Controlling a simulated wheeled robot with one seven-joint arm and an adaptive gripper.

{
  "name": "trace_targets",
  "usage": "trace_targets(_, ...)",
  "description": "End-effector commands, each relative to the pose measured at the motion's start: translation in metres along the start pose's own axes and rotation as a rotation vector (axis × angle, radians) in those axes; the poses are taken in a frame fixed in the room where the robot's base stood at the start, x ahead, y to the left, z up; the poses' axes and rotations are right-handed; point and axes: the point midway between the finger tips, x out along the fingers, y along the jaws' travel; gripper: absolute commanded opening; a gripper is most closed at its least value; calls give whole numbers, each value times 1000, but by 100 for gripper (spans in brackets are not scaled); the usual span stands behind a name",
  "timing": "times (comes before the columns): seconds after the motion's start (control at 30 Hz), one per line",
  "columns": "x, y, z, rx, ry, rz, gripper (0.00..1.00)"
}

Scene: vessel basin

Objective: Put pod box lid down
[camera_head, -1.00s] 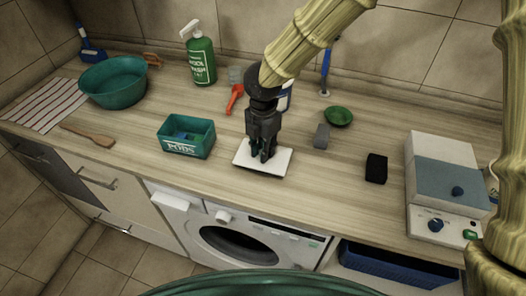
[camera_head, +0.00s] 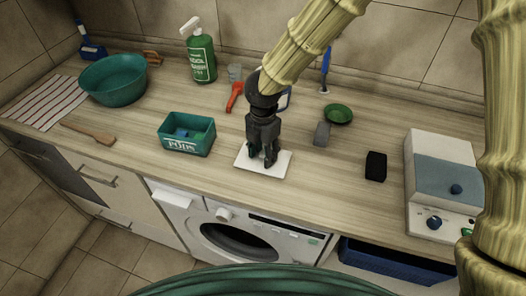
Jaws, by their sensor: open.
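The pod box (camera_head: 187,146), a green open-topped box with white PODS lettering, stands on the counter. Pods in blue and green show inside it. The white flat lid (camera_head: 277,169) lies on the counter to the right of the box, near the front edge. My gripper (camera_head: 263,163) points down over the lid, its fingers apart. The fingertips are at or just above the lid's surface; contact cannot be told. The gripper hides part of the lid's middle and back.
A green bowl (camera_head: 115,90), a striped towel (camera_head: 48,103) and a wooden spatula (camera_head: 88,133) lie left. A green bottle (camera_head: 201,57) and red scoop (camera_head: 234,96) stand behind. A grey block (camera_head: 322,134), black block (camera_head: 375,167) and white appliance (camera_head: 437,205) are right.

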Motion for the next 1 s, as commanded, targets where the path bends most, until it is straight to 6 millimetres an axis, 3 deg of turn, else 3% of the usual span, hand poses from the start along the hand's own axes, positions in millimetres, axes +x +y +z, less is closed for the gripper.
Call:
trace_targets(0.23, -16, 0, 1, 1, -1, 2, 41)
trace_targets(0.7, -97, 0, 1, 1, 0, 3, 41)
trace_targets(1.0, -122, 0, 0, 1, 0, 1, 41)
